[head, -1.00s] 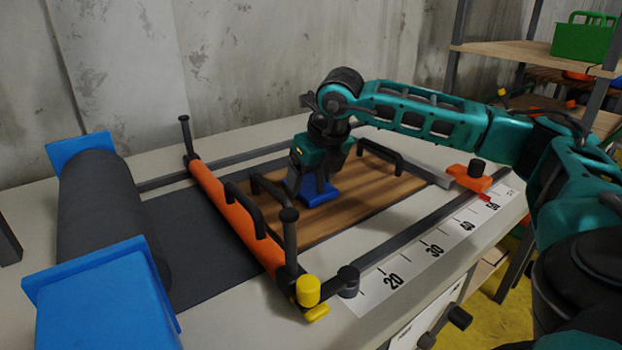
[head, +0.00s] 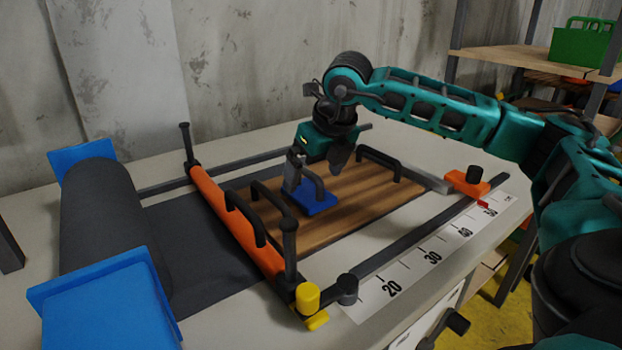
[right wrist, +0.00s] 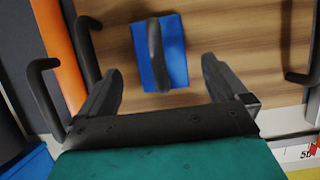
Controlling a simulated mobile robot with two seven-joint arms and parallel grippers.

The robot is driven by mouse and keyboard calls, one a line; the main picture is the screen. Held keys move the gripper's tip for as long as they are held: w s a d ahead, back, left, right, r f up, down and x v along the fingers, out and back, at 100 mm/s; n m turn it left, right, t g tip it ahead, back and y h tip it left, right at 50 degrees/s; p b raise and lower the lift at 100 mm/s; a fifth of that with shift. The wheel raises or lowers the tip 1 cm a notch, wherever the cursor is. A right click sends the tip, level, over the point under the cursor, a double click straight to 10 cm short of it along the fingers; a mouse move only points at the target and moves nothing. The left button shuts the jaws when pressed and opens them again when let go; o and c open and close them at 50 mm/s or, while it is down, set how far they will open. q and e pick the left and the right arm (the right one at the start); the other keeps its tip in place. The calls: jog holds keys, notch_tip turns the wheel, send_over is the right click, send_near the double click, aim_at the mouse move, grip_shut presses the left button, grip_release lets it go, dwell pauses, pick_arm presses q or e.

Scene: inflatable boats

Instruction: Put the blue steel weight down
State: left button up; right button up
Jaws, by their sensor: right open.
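The blue steel weight (head: 316,203) sits on the wooden board (head: 345,222), its dark handle standing up. It also shows in the right wrist view (right wrist: 175,60), flat on the wood with the handle across its top. My right gripper (head: 318,168) is open and empty, just above and behind the weight in the head view. In the right wrist view my right gripper (right wrist: 160,82) has its fingers spread wide, with the weight beyond and between them, apart from both. My left gripper is not in view.
An orange bar (head: 232,220) with black handles lies along the board's left side. A dark roll (head: 100,220) with blue end blocks stands at the left. A numbered ruler strip (head: 430,255) and an orange stop (head: 467,183) lie to the right.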

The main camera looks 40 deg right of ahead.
jog(key=p+v, duration=0.1)
jog(key=v, duration=0.7)
jog(key=shift+p, duration=0.3)
